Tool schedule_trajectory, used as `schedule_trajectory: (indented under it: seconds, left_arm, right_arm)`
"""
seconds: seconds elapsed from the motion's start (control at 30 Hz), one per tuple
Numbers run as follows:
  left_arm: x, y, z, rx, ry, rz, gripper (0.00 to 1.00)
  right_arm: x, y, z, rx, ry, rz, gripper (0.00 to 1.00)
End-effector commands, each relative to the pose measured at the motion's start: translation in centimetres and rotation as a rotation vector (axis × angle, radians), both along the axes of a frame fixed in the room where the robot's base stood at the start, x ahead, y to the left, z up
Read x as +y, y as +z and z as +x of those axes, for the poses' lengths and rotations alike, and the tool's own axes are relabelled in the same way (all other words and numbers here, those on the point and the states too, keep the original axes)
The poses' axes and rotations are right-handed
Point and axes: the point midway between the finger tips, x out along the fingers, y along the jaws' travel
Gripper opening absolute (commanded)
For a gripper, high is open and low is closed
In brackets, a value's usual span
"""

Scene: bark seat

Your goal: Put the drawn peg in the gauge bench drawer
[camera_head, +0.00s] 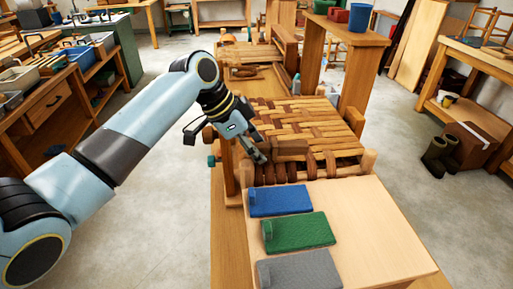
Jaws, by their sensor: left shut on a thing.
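My left gripper (262,156) is over the near left corner of the woven bark seat (315,120), pointing down. It is shut, seemingly on a brown wooden block (290,147) at the seat's near edge; the contact is too small to see clearly. I cannot make out a separate peg. A wooden bench (20,128) at the left has a drawer (48,104) with a dark handle, which looks closed. I cannot tell whether it is the gauge bench. My right gripper is out of view.
A pale board (375,235) in front of the seat carries a blue pad (281,201), a green pad (300,233) and a grey pad (300,270). A narrow wooden stand (345,32) with a blue bucket (360,17) rises behind. Boots (438,155) stand at right. Floor between benches is clear.

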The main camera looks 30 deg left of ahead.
Motion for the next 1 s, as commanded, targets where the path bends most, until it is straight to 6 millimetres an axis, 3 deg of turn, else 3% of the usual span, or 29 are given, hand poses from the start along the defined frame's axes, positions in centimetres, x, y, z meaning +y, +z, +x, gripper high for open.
schedule_trajectory:
  seconds: [0.53,0.57,0.8,1.0]
  left_arm:
    - [0.0,-1.2,0.0,0.000,-0.001,0.000,0.00]
    - [0.0,-1.2,0.0,0.000,0.000,0.000,0.19]
    - [0.0,-1.1,0.0,0.000,0.000,0.000,0.50]
    - [0.0,-1.1,0.0,0.000,0.000,0.000,0.51]
  right_arm:
    - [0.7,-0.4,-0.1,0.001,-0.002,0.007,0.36]
    - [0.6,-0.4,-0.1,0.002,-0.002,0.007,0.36]
    - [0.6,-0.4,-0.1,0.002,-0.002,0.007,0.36]
    - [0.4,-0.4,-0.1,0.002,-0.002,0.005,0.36]
